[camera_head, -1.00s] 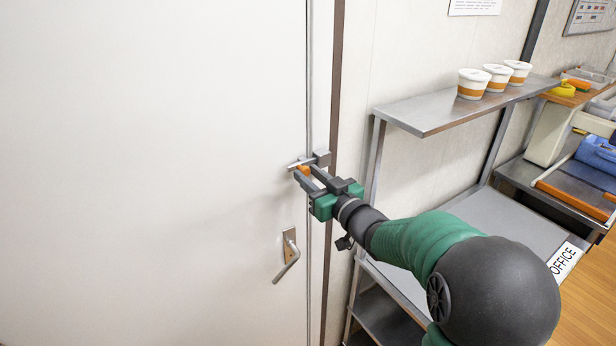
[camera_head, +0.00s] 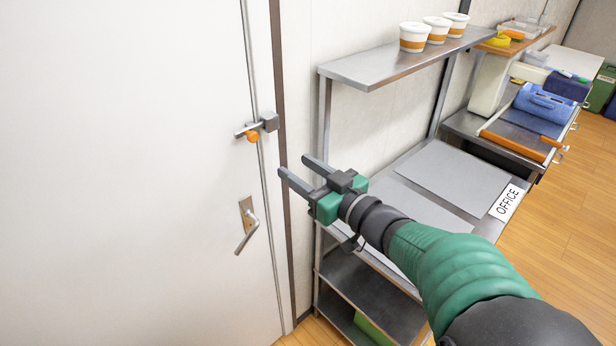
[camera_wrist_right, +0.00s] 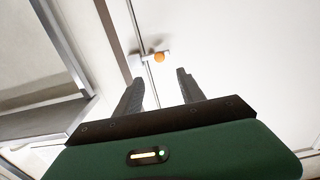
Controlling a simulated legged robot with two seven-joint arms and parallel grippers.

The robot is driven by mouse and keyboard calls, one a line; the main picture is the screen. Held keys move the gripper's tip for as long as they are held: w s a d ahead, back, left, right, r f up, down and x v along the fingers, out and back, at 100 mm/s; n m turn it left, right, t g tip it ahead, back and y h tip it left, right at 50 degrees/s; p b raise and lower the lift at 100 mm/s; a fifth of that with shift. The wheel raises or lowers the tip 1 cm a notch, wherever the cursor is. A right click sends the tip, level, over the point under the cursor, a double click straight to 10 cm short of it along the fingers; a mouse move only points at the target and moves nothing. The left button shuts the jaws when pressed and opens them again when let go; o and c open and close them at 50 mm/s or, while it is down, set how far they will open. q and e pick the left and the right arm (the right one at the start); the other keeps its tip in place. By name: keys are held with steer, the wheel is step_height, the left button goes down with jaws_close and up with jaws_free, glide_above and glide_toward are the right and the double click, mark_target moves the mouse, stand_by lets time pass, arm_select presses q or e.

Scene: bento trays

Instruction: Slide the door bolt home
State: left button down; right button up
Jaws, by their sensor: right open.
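The door bolt (camera_head: 242,133) is a short metal rod with an orange knob (camera_head: 253,137), mounted near the edge of the white door (camera_head: 130,180). Its right end appears to meet a grey block (camera_head: 270,121) at the frame side. The knob also shows in the right wrist view (camera_wrist_right: 158,57), beyond the fingertips. My right gripper (camera_head: 293,164) is open and empty, to the right of and below the bolt, apart from it. My left gripper is not in view.
A door handle (camera_head: 248,222) sits below the bolt. A metal shelf unit (camera_head: 385,66) with several levels stands right of the door, carrying white cups (camera_head: 414,37) on top. My right arm passes in front of its lower shelves.

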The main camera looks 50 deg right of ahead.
steer(key=shift+s+f+b, duration=0.15)
steer(key=shift+s+b, duration=0.6)
steer(key=shift+s, duration=0.3)
steer(key=shift+s, duration=0.1)
steer(key=w+a+f+m+g+h, duration=0.1)
steer(key=w+a+f+g, duration=0.2)
steer(key=f, duration=0.6)
steer(key=w+a+f+m+g+h, duration=0.1)
steer(key=w+a+f+g, duration=0.2)
steer(key=f, duration=0.6)
steer(key=s+a+f+n+g+y, duration=0.2)
steer(key=s+a+f+g+y, duration=0.1)
steer(key=s+a+f+g, duration=0.6)
steer(key=s+a+f, duration=0.1)
steer(key=a+f, duration=0.2)
steer(key=a, duration=0.1)
steer(key=shift+s+a+f+n, duration=0.15)
steer(key=shift+s+a+n, duration=0.15)
steer(key=shift+n, duration=0.1)
